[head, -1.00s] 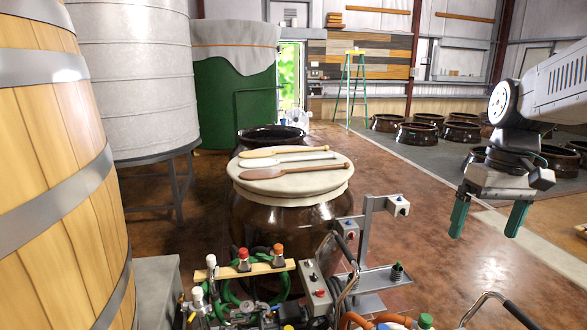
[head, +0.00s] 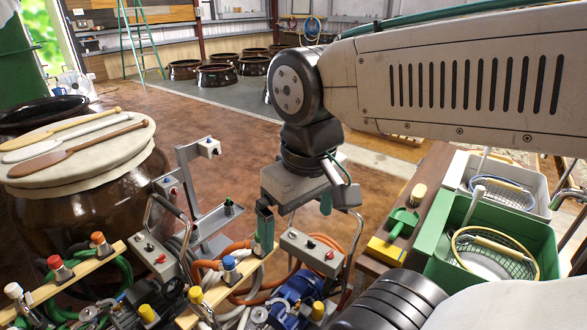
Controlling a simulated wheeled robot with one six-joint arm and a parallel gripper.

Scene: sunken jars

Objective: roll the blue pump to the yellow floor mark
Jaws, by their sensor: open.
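The blue pump (head: 298,289) sits low at the bottom centre of the head view, with orange hose around it. A grey control box (head: 312,251) with a red button and a chrome handle are right above it in the picture. My gripper (head: 296,216) is open, its two green fingers pointing down, with nothing seen between them. It appears over the pump's handle and control box; whether it touches them I cannot tell. The pump's wheels are hidden. I see no yellow floor mark in this view.
Another cart with a control box (head: 150,254) stands left of the pump, beside wooden bars with coloured valve caps. A brown jar (head: 120,210) with paddles on its lid is at left. A bench with a green tub (head: 495,275) is at right. Open brown floor (head: 240,140) lies behind.

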